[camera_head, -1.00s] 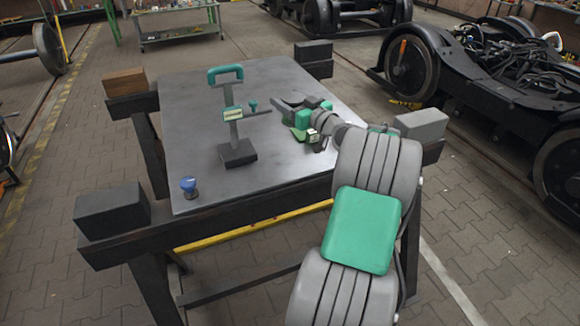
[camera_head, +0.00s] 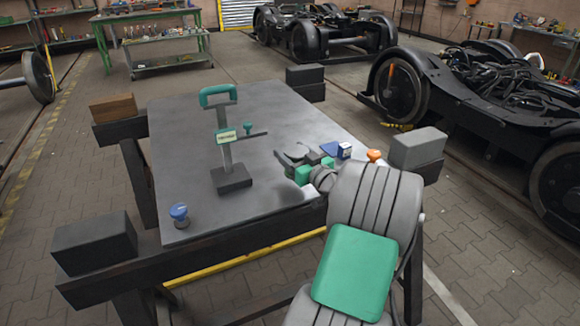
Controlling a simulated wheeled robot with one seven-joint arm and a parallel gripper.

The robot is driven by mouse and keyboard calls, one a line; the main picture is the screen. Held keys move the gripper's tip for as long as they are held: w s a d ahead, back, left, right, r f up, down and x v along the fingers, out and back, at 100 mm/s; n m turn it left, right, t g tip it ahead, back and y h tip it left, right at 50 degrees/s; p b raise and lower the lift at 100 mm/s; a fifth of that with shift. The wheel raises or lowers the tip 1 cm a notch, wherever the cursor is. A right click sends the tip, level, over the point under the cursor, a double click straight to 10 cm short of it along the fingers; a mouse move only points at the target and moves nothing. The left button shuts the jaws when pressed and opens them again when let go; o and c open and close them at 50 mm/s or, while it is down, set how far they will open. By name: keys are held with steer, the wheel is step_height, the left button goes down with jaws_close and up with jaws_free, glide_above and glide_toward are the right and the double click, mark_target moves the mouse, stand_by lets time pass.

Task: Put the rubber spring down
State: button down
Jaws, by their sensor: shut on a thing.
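My gripper (camera_head: 294,156) is over the right part of the grey table top, shut on a dark piece that I take to be the rubber spring (camera_head: 296,152). The jaws and wrist hide much of it, and its outline is hard to tell from the dark fingers. It is low over the table top (camera_head: 185,125). I cannot tell whether it touches the surface.
A green-handled stand (camera_head: 225,145) is left of my gripper. A blue knob (camera_head: 179,213) is at the near left corner. A blue-and-white item (camera_head: 344,150) and an orange knob (camera_head: 374,156) are at the right.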

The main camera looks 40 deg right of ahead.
steer(key=f, duration=0.2)
steer(key=a+f, duration=0.1)
steer(key=f, duration=0.1)
steer(key=shift+s, duration=0.1)
steer(key=shift+f+b, duration=0.2)
steer(key=shift+b, duration=0.3)
steer(key=shift+c, duration=1.6)
jaws_free()
